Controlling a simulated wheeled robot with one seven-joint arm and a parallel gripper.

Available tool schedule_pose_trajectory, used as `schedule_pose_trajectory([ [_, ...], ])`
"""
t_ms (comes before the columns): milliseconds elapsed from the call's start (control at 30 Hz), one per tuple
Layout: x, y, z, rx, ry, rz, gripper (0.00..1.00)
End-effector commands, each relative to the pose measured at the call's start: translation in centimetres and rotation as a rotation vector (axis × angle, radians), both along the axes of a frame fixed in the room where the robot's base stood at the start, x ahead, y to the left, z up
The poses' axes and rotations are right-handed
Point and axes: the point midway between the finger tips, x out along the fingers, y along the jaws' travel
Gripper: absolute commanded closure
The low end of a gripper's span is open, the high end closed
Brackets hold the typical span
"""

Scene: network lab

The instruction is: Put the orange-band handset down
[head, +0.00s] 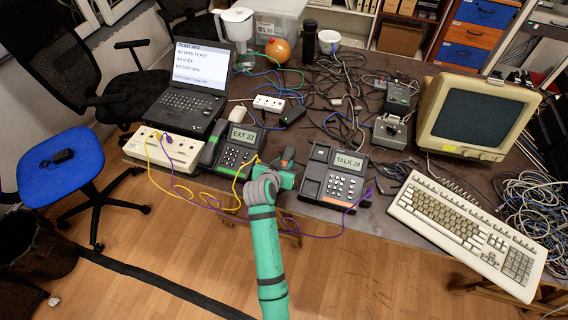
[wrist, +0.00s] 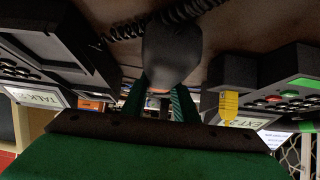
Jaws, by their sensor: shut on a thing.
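My gripper (head: 286,172) is shut on the dark grey handset (head: 289,153), held up between the two desk phones. In the wrist view the handset (wrist: 172,50) stands between my green fingers (wrist: 160,98), its rounded end towards the camera; a little orange shows between them. The TALK-28 phone (head: 335,175), with an orange mark on its front edge, is just right of my gripper, and its cradle is empty. The EXT 23 phone (head: 238,150) is to the left, with a green-marked handset (head: 212,145) on its cradle.
A laptop (head: 190,95) and a cream socket box (head: 165,148) are at left. A cream keyboard (head: 468,230) and monitor (head: 478,115) are at right. Tangled cables cover the table behind the phones. Yellow and purple cables run along the front edge.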

Motion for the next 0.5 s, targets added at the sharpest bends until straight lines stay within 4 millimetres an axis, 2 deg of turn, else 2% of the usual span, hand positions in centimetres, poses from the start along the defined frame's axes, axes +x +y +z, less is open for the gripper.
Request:
schedule_pose_trajectory([
  [300, 0.01, -0.02, -0.21, 0.0, 0.0, 0.0, 1.0],
  [333, -0.01, -0.03, -0.29, 0.0, 0.001, -0.001, 0.71],
  [400, -0.01, -0.03, -0.24, 0.0, 0.0, 0.0, 0.55],
  [500, -0.01, -0.03, -0.23, 0.0, 0.0, 0.0, 0.55],
])
